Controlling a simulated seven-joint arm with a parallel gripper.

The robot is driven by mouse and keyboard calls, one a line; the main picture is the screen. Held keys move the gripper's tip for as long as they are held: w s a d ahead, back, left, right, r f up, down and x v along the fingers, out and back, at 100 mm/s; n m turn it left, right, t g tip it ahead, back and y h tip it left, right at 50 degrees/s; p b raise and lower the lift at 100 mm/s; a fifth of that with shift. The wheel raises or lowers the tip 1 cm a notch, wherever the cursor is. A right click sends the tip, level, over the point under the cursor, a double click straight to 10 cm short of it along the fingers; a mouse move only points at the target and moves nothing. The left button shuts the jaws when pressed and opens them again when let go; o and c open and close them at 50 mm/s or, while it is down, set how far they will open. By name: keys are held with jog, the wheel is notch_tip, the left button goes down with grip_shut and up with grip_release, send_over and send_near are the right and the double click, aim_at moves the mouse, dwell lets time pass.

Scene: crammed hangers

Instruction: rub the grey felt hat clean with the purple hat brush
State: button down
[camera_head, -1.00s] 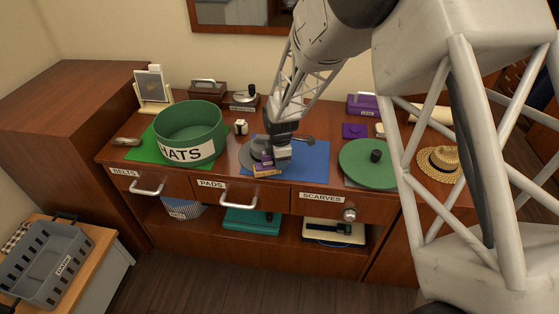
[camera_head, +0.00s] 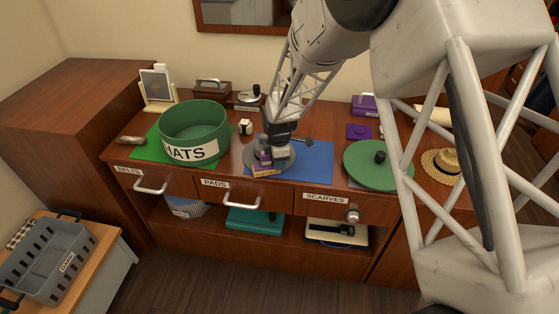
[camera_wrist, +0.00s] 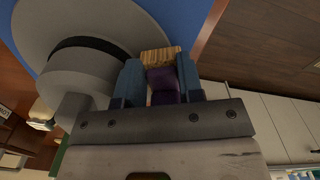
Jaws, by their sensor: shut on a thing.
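The grey felt hat (camera_head: 250,155) lies at the front of the table, partly on the blue mat (camera_head: 312,163). My gripper (camera_head: 267,157) is over it and hides much of it. The wrist view shows the hat's wide brim (camera_wrist: 48,25), crown and dark band left of my gripper (camera_wrist: 160,80). The gripper is shut on the purple hat brush (camera_wrist: 163,88), which sits between the blue fingers. Its tan bristle end (camera_wrist: 160,57) points out over the brim's edge. I cannot tell whether the bristles touch the felt. The brush also shows small in the head view (camera_head: 264,165).
A green round box labelled HATS (camera_head: 195,135) stands left on a green mat. A green round lid (camera_head: 372,166) lies to the right, with a straw hat (camera_head: 440,165) beyond. A small white-and-black block (camera_head: 245,127) is behind the hat. The drawers' front edge is close.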

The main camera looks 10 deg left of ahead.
jog(key=shift+s+d+f, duration=0.1)
jog(key=shift+s+f, duration=0.55)
jog(key=shift+f, duration=0.25)
jog(key=shift+r, duration=0.55)
jog(key=shift+w+d+r, duration=0.1)
jog(key=shift+w+r, duration=0.1)
jog(key=shift+r, duration=0.05)
jog(key=shift+w+r, duration=0.1)
jog(key=shift+r, duration=0.3)
jog(key=shift+w+r, duration=0.1)
jog(key=shift+r, duration=2.25)
